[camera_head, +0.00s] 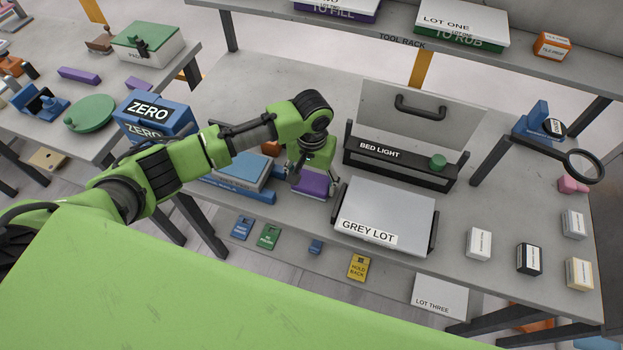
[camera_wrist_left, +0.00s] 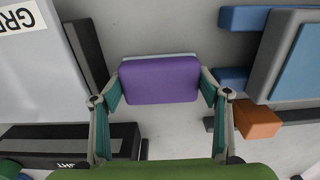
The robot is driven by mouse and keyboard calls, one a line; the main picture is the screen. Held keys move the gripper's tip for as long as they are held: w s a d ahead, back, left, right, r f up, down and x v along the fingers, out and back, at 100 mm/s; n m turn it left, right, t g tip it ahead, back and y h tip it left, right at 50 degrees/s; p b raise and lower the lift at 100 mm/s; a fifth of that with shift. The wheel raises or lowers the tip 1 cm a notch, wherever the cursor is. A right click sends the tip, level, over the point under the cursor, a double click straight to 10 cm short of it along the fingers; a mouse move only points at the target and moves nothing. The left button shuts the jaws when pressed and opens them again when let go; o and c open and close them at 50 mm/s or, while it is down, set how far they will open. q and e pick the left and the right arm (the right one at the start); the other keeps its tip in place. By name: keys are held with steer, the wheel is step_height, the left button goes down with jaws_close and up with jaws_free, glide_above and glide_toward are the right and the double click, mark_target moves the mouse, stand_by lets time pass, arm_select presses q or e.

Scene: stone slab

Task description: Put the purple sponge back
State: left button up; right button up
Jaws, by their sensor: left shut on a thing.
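The purple sponge (camera_head: 313,185) is a rounded block between the fingers of my left gripper (camera_head: 309,178) in the head view. In the left wrist view the sponge (camera_wrist_left: 160,80) fills the space between the two teal-padded fingers of the left gripper (camera_wrist_left: 160,98), which is shut on it. A pale edge shows just beyond the sponge; I cannot tell what it belongs to. The sponge is over the table between the blue-grey stack and the grey lot box; its exact height is unclear. My right gripper is not in view.
The GREY LOT box (camera_head: 385,208) stands close right of the sponge. The black BED LIGHT unit (camera_head: 400,165) is behind it. A grey and blue block stack (camera_head: 238,172) and an orange block (camera_wrist_left: 258,117) lie on the other side. Small tags (camera_head: 268,236) lie along the front edge.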

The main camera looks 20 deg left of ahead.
mark_target(312, 181)
arm_select(q)
steer(key=o, duration=1)
steer(key=shift+f, duration=0.1)
step_height(312, 181, up, 12)
steer(key=b, duration=0.2)
steer(key=shift+b, duration=0.3)
